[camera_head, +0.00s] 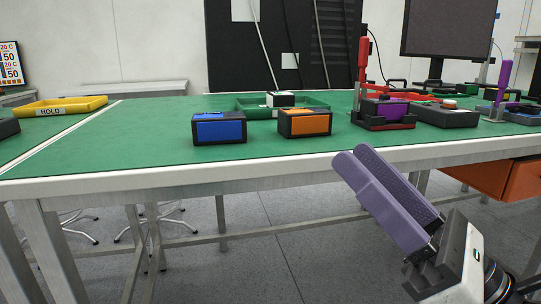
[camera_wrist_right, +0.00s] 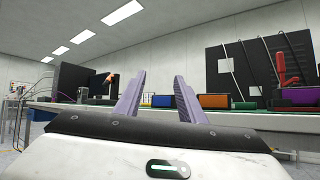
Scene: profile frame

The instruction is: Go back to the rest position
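My right gripper (camera_head: 352,157) is in front of the bench's near edge, with its purple fingers pointing up and toward the bench. In the right wrist view the two fingers (camera_wrist_right: 158,85) stand apart with nothing between them. My left gripper is in neither view. The green-topped bench (camera_head: 150,142) bears a black box with a blue face (camera_head: 219,130) and one with an orange face (camera_head: 305,124), both beyond my right gripper and apart from it.
A red fixture (camera_head: 362,62) holds a box with a purple face (camera_head: 389,110). Behind are a green tray (camera_head: 248,103) and a yellow HOLD tray (camera_head: 60,106) at left. An orange drawer (camera_head: 500,178) hangs under the bench at right. The floor before the bench looks clear.

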